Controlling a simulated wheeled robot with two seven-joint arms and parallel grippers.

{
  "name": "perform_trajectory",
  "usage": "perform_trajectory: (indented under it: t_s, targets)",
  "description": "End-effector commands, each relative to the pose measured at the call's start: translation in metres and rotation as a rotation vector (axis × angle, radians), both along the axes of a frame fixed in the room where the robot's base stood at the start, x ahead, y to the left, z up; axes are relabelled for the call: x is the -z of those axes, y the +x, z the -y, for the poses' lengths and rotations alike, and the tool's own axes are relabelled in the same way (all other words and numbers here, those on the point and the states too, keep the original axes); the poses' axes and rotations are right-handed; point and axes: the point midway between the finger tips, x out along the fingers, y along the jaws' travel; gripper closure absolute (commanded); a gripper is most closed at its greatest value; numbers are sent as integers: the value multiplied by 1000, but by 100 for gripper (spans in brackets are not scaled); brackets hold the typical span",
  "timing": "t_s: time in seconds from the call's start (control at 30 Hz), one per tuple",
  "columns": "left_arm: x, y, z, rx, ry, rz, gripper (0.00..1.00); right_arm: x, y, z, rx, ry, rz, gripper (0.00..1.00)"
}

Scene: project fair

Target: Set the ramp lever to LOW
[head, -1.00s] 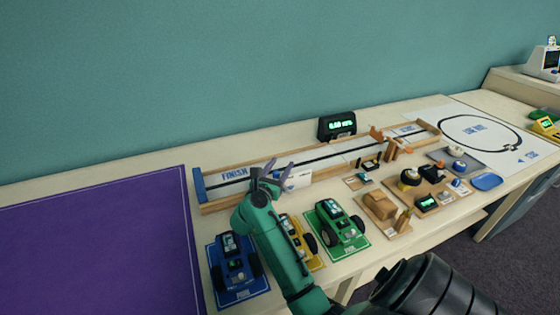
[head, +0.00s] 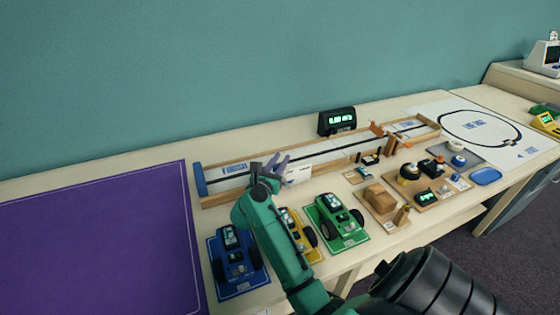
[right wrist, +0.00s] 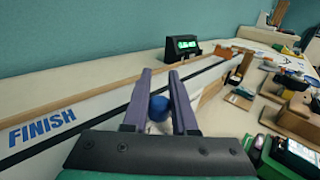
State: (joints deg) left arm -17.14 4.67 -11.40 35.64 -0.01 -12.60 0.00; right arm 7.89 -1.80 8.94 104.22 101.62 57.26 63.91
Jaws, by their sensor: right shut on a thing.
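My right gripper (head: 277,162) is over the near edge of the ramp track, beside a white box (head: 298,174). In the right wrist view its two purple fingers (right wrist: 159,88) are shut on a round blue knob (right wrist: 159,107), which appears to be the ramp lever's handle. The rest of the lever is hidden behind the fingers and palm, and no LOW marking can be read. The ramp track (head: 320,151) is a long white lane with wooden sides, a dark centre line and FINISH at its left end. My left gripper is not in view.
Blue (head: 236,258), yellow (head: 297,235) and green (head: 337,218) cars stand in front of the track. A black timer with green digits (head: 337,121) stands behind it. Wooden blocks (head: 382,200) and small parts lie to the right. A purple mat (head: 95,245) covers the left.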

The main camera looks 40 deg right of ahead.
Motion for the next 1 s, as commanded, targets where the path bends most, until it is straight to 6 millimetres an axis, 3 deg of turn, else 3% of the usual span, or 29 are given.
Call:
perform_trajectory:
  t_s: [0.77,0.87,1.0]
  targets:
    - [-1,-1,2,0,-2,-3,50,0,-1,1,1,4,-1,100]
    - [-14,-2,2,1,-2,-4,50,-6,-2,5,4,49,13,100]
    - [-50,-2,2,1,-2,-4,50,-15,-8,20,6,191,61,100]
